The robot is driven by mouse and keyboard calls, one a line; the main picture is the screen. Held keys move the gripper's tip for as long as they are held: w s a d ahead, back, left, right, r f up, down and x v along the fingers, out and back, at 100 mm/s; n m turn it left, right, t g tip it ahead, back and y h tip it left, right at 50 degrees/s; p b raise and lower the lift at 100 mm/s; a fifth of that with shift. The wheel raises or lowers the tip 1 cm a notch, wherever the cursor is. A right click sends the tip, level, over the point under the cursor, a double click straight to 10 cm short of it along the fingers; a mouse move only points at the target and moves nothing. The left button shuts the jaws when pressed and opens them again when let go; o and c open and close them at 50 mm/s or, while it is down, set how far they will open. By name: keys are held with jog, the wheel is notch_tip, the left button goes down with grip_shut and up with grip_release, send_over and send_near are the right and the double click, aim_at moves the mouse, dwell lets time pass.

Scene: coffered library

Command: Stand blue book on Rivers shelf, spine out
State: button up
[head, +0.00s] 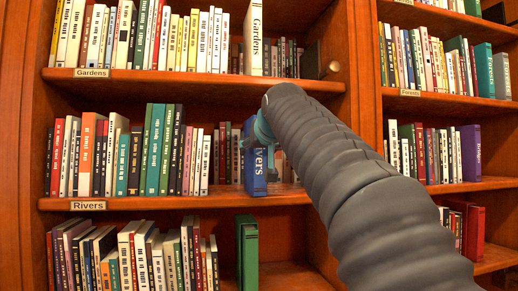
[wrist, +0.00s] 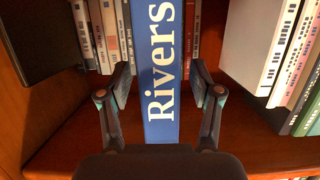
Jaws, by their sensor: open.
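The blue book (head: 256,174) stands upright on the Rivers shelf (head: 225,198), at the right of the row, with its "Rivers" spine facing out. The Rivers label (head: 88,205) is on that shelf's front edge at the left. In the wrist view the blue spine (wrist: 161,70) rises between my fingers. My gripper (wrist: 160,88) is open, one finger on each side of the book, with narrow gaps showing. In the head view my arm hides the right side of the book and most of my gripper (head: 258,138).
A row of books (head: 130,155) fills the left of the Rivers shelf, with thinner books behind the blue one. The Gardens shelf (head: 190,80) is above. A green book (head: 247,250) stands on the shelf below. A wooden upright (head: 362,70) borders the bay at right.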

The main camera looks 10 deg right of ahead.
jog(key=v, duration=1.2)
notch_tip(320, 180, down, 26)
jog(key=s+g, duration=0.3)
jog(key=g, duration=0.2)
jog(key=s+f+g, duration=0.4)
jog(key=s+f, duration=1.6)
jog(key=f, duration=0.4)
jog(key=shift+f, duration=0.3)
jog(key=shift+d, duration=0.1)
